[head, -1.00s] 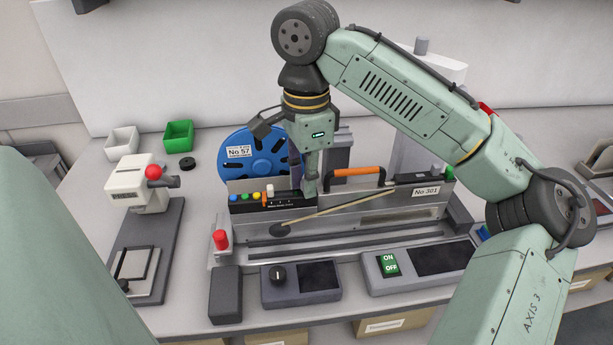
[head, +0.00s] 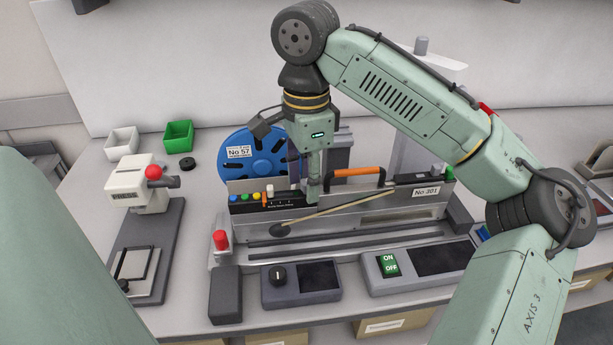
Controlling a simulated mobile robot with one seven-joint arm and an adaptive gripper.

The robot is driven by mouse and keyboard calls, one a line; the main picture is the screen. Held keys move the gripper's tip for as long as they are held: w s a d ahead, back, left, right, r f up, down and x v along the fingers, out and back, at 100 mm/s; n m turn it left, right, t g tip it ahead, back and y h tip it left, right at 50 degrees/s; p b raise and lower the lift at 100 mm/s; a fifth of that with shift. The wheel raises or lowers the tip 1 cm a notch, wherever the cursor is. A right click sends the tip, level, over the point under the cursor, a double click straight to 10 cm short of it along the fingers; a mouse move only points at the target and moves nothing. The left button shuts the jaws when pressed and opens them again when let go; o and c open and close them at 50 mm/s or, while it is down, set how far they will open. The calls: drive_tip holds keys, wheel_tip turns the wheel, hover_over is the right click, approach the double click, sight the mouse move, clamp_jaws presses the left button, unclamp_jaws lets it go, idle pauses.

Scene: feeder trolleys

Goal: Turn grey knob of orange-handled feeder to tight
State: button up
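The feeder with the orange handle (head: 358,172) stands on the bench in the middle of the head view. It is a long grey body (head: 370,201) labelled No 301, with a row of coloured buttons at its left end. My gripper (head: 313,194) points down at the feeder's top edge, just left of the orange handle. The fingers overlap in this view, so their opening does not show. I cannot make out the grey knob; the gripper may cover it. Whether the fingers touch the feeder is unclear.
A blue reel (head: 238,160) labelled No 57 stands behind the feeder's left end. A red button (head: 221,240), a box with a black dial (head: 277,275) and a green ON/OFF switch (head: 388,265) lie in front. A white press (head: 140,185) stands at left.

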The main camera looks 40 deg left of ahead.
wheel_tip(320, 180, up, 12)
idle(0.6)
idle(0.5)
